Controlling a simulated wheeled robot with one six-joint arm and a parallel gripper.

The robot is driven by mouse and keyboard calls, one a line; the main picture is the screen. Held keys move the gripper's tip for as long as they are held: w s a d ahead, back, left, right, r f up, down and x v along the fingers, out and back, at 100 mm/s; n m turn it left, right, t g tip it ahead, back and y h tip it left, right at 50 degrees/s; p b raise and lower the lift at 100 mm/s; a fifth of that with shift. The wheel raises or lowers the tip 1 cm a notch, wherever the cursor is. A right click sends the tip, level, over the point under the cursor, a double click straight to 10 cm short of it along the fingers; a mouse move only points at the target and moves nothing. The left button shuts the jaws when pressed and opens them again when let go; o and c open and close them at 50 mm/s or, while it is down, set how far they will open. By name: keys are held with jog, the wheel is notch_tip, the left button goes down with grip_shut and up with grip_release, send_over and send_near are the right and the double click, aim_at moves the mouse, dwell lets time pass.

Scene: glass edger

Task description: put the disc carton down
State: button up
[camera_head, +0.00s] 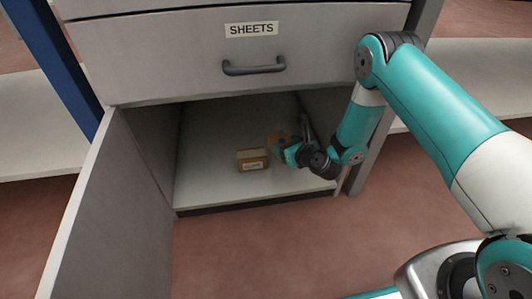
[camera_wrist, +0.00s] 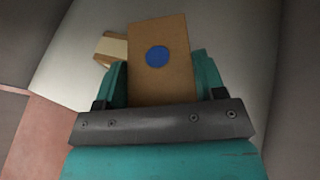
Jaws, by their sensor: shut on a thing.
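The disc carton (camera_wrist: 160,85) is a brown box with a blue disc on its face. My gripper (camera_wrist: 162,78) is shut on it, with a teal finger on each side. In the head view my gripper (camera_head: 284,149) reaches into the open lower compartment of the cabinet, and a small part of the disc carton (camera_head: 276,137) shows behind it. The gripper hides most of the carton there. I cannot tell whether the carton touches the compartment floor (camera_head: 213,183).
Another tan carton (camera_head: 252,160) with a white label stands on the compartment floor, just left of my gripper; it also shows in the wrist view (camera_wrist: 112,47). The door (camera_head: 110,210) stands open at left. The SHEETS drawer (camera_head: 250,55) is shut above. Floor room is clear at left.

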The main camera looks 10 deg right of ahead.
notch_tip(320, 180, down, 9)
jog(key=b, duration=0.5)
jog(key=shift+f+b, duration=0.1)
jog(key=shift+b, duration=0.3)
jog(key=shift+r, duration=0.2)
jog(key=shift+f, duration=0.15)
jog(key=o, duration=1)
